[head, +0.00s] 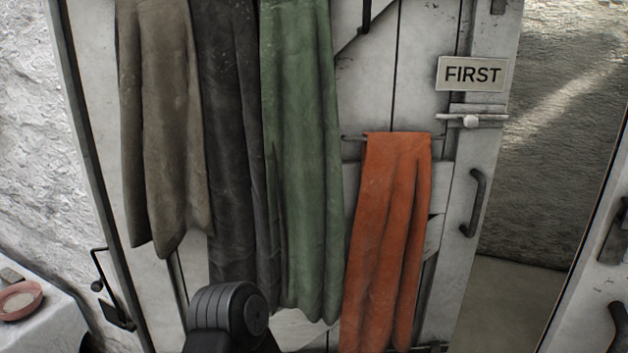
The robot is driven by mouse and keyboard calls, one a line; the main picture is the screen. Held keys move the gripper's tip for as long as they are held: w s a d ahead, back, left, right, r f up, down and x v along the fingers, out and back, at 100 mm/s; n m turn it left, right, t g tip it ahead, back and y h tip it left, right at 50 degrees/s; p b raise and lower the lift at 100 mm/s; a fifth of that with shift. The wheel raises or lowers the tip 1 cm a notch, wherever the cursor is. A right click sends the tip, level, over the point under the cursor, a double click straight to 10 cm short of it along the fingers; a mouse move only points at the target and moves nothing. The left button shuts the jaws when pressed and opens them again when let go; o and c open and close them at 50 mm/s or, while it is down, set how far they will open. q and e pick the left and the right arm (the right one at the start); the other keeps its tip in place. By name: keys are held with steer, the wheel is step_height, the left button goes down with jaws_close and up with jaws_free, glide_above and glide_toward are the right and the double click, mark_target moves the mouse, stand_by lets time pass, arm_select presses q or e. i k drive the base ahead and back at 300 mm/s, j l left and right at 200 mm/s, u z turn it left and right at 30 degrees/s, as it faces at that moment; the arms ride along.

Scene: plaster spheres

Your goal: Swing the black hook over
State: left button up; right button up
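A thin black hook (103,277) with a small round knob is at the lower left, by the left edge of the white plank door (409,70). Its rod bends at the top and runs down to a dark plate (118,313). I cannot tell whether the hook is engaged in anything. A black rounded link of my own arm shows at the bottom centre, in front of the hanging cloths. Neither of my grippers is in view.
Brown (165,120), dark grey (230,130), green (300,150) and orange (388,230) cloths hang over the door. It bears a FIRST sign (472,74), a bolt (470,120) and a handle (476,203). A pink dish (18,300) stands at lower left. An opening lies right of the door.

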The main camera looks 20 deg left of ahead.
mark_target(97, 287)
steer(key=k+u, duration=0.1)
steer(key=u, duration=1.9)
